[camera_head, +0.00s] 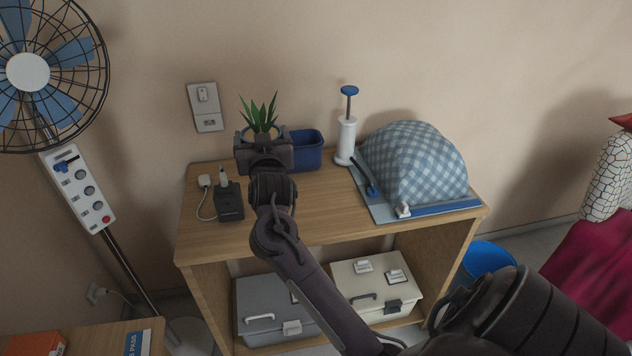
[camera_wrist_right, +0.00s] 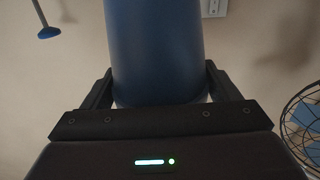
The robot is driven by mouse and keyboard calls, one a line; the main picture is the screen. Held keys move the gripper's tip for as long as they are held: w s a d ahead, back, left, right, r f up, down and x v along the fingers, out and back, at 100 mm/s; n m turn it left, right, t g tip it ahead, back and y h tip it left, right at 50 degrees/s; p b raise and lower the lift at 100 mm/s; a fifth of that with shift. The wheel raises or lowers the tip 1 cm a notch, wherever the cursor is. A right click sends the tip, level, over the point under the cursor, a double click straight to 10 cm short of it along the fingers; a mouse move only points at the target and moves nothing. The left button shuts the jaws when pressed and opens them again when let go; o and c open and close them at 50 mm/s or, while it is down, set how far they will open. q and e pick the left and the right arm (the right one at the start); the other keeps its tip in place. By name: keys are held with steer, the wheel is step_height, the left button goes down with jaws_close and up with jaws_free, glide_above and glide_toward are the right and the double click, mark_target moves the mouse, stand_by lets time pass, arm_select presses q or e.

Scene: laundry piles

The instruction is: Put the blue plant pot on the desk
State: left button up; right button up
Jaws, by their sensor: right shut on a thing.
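The blue plant pot (camera_wrist_right: 155,50) fills the space between the fingers of my right gripper (camera_wrist_right: 155,95) in the right wrist view. In the head view my right gripper (camera_head: 262,140) hides most of the pot. Green spiky leaves (camera_head: 260,110) rise above the gripper. The gripper is at the back left of a wooden unit's top (camera_head: 310,215). I cannot tell whether the pot's base touches the surface. A second wooden top (camera_head: 100,340) shows at the lower left; I cannot tell which is the desk. My left gripper is not in view.
A dark blue container (camera_head: 306,152) stands just right of the gripper. A white pump (camera_head: 346,140) and a blue checked cloth mound (camera_head: 412,160) are farther right. A black charger box (camera_head: 230,203) is at the left. A fan (camera_head: 50,75) stands left of the unit.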

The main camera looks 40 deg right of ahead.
steer(key=shift+w+d+f, duration=0.15)
steer(key=shift+w, duration=0.15)
steer(key=f, duration=0.2)
steer(key=shift+s+f, duration=0.25)
steer(key=shift+f, duration=0.15)
step_height(320, 180, down, 4)
steer(key=shift+s+f+p, duration=0.1)
steer(key=shift+p, duration=0.2)
step_height(320, 180, down, 11)
steer(key=shift+f, duration=0.55)
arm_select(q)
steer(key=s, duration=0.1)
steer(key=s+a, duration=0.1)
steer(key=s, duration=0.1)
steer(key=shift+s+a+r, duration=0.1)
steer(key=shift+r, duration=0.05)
